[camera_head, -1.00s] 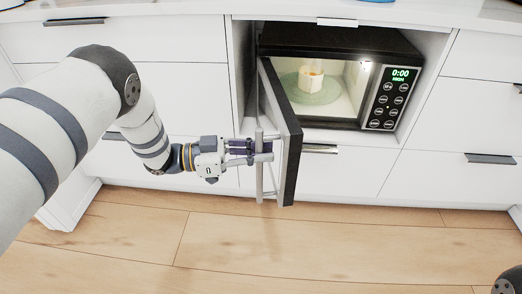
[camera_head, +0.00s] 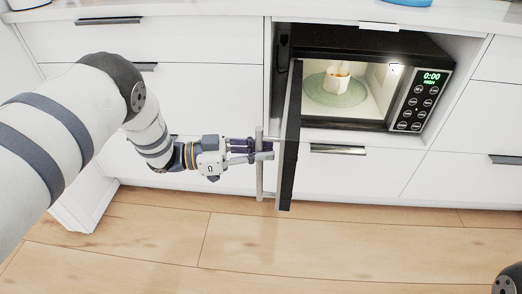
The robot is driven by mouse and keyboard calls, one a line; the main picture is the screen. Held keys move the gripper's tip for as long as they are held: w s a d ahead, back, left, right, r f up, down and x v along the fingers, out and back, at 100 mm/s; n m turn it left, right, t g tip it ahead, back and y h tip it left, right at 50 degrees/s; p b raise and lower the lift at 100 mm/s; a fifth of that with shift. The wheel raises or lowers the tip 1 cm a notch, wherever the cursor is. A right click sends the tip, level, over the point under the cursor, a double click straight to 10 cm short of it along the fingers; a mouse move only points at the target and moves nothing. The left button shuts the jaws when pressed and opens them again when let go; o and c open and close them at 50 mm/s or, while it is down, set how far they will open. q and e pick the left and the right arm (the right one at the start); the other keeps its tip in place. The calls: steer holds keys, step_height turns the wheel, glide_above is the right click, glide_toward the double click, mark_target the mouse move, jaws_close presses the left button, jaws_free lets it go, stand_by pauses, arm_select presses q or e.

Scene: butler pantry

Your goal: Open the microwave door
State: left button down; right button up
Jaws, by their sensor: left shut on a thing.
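The black microwave (camera_head: 350,42) sits in an open niche of the white cabinets. Its door (camera_head: 291,140) stands wide open, swung out toward me on its left side and seen nearly edge-on. My left gripper (camera_head: 262,150) is shut on the door's upright grey bar handle (camera_head: 260,182), on the door's left-facing side. Inside the lit cavity, a small cream cup (camera_head: 338,79) stands on the round greenish turntable (camera_head: 337,92). The control panel (camera_head: 418,100) on the right shows 0:00. My right gripper is not in view.
White drawers with dark bar handles (camera_head: 338,150) surround the niche. The white countertop (camera_head: 240,12) runs above, with a blue-rimmed item at its back edge. The wooden floor (camera_head: 300,250) in front is clear.

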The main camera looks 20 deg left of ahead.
arm_select(q)
steer(key=shift+s+f, duration=0.1)
steer(key=c, duration=1.6)
jaws_free()
steer(key=shift+o, duration=0.2)
steer(key=v, duration=1.2)
